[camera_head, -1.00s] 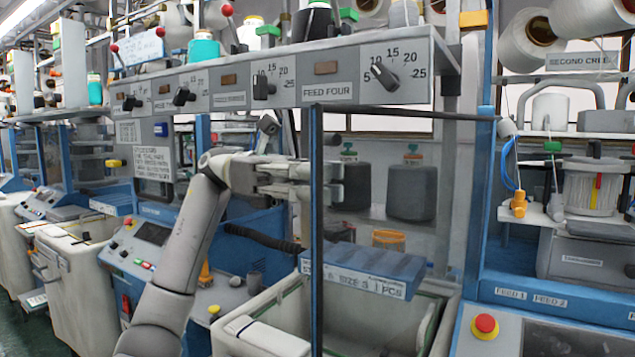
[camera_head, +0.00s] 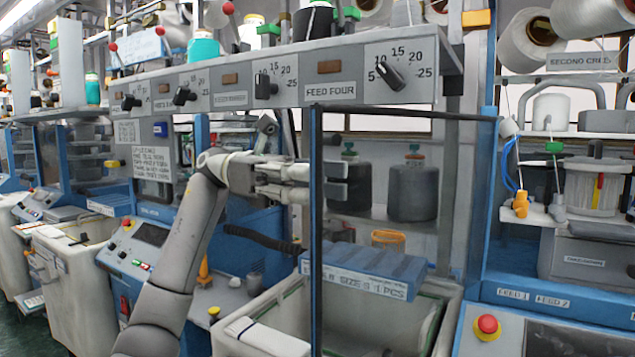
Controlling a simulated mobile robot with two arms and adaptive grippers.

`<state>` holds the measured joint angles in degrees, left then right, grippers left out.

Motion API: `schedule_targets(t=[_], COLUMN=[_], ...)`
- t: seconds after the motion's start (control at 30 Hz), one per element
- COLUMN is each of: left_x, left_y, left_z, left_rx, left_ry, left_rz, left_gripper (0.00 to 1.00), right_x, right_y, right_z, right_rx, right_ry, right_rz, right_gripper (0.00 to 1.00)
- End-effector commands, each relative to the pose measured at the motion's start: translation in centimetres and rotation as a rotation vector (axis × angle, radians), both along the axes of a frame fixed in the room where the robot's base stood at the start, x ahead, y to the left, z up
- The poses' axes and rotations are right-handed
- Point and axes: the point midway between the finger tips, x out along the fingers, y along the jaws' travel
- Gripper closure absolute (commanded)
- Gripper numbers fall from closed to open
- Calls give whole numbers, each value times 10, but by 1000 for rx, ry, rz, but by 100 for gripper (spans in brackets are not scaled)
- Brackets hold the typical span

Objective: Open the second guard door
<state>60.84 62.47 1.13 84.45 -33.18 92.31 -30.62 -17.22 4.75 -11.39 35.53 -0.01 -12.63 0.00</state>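The guard door (camera_head: 316,260) is a clear panel in a thin dark-blue frame. It stands under the FEED FOUR panel, swung out towards me. Its upright edge is at the middle of the view and its top bar runs right to a blue post. I cannot tell from the picture whether this is the second door. My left gripper (camera_head: 338,182) is at the door's upright edge, with its fingertips reaching past it to the right. The frame bar crosses in front of the fingers. The fingertips look apart with nothing between them; contact with the bar is unclear. My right gripper is not in view.
Behind the door are two dark spools (camera_head: 413,190), a blue labelled box (camera_head: 365,268) and a cream bin (camera_head: 440,318). The knob panel (camera_head: 365,80) hangs above. A red button (camera_head: 487,326) sits on the right console. A black hose (camera_head: 262,238) runs below my gripper.

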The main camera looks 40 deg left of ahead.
Motion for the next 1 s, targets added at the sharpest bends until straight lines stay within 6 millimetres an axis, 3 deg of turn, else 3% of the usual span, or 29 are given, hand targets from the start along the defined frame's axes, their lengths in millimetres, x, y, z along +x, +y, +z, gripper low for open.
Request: schedule_targets(t=[0.23, 0.7, 1.0], left_x=[-1, -11, -13], left_y=[12, 92, 117], left_z=[1, 2, 1], left_rx=[-3, -4, -1], left_ry=[-1, -2, -1], left_rz=[3, 3, 2], left_gripper=[65, 65, 65], right_x=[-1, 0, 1], right_y=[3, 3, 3], right_z=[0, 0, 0], right_rx=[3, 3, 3], right_ry=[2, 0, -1], right_rz=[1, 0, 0], right_gripper=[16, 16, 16])
